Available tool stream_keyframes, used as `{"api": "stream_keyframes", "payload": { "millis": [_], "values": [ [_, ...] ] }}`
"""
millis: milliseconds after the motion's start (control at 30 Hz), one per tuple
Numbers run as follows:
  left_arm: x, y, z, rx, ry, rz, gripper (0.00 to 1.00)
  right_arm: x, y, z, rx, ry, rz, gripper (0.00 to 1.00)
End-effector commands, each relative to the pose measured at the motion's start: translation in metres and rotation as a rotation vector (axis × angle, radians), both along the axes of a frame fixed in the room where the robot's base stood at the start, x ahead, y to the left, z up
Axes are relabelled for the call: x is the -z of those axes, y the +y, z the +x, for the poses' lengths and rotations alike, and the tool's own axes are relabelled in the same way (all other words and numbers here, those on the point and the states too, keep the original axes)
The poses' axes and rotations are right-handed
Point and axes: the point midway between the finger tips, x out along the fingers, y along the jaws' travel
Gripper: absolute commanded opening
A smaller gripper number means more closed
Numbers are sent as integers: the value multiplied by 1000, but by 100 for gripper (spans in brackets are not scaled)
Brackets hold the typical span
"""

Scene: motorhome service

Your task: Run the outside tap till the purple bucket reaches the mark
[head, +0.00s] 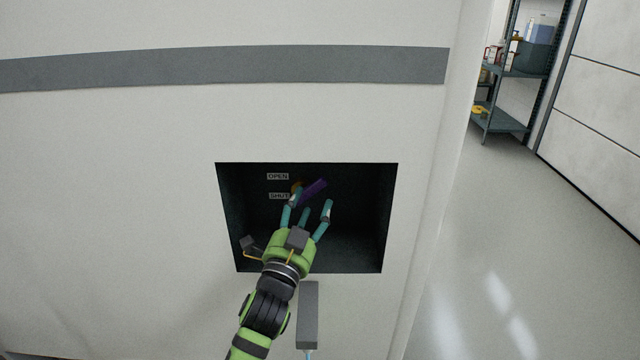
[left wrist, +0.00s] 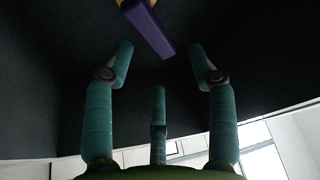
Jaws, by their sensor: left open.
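A purple lever (head: 314,188) with a small orange part (head: 296,187) at its left end sits in a dark recess (head: 378,215) in the pale wall. It slants up to the right. The labels OPEN (head: 278,176) and SHUT (head: 279,196) are to its left. My left gripper (head: 311,204) is open inside the recess, its fingers just below the lever. In the left wrist view the purple lever (left wrist: 148,28) lies beyond the spread fingertips, apart from them. A grey spout-like bar (head: 309,315) hangs below the recess, with a thin light-blue strip under it. No purple bucket shows.
A grey stripe (head: 220,66) crosses the wall above. At the right is open floor (head: 500,240), with a metal shelf (head: 508,118) holding boxes farther back.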

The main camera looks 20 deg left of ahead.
Motion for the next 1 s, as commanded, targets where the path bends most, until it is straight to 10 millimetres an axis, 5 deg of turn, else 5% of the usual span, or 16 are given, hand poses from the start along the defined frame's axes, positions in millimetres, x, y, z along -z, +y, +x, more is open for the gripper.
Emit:
{"api": "stream_keyframes", "payload": {
  "millis": [100, 200, 533, 700, 833, 1000],
  "values": [
    [-9, 0, 20, 0, -1, -2, 57, -5, 1, -45, -2, 73, -2, 0],
    [-12, -1, 34, 0, 1, -2, 57, -8, 2, -61, -4, 99, -2, 0],
    [-14, -1, 53, 0, 2, -3, 57, -14, 5, -15, -4, 22, 5, 0],
    [-14, -1, 53, 0, 2, -4, 57, -13, 4, -14, -1, 20, 4, 0],
    [-14, -1, 53, 0, 2, -4, 5, -13, 2, -20, 1, 33, 0, 0],
    [-14, -1, 53, 0, 2, -3, 0, -12, -1, -34, 0, 53, -3, 0]
  ]
}}
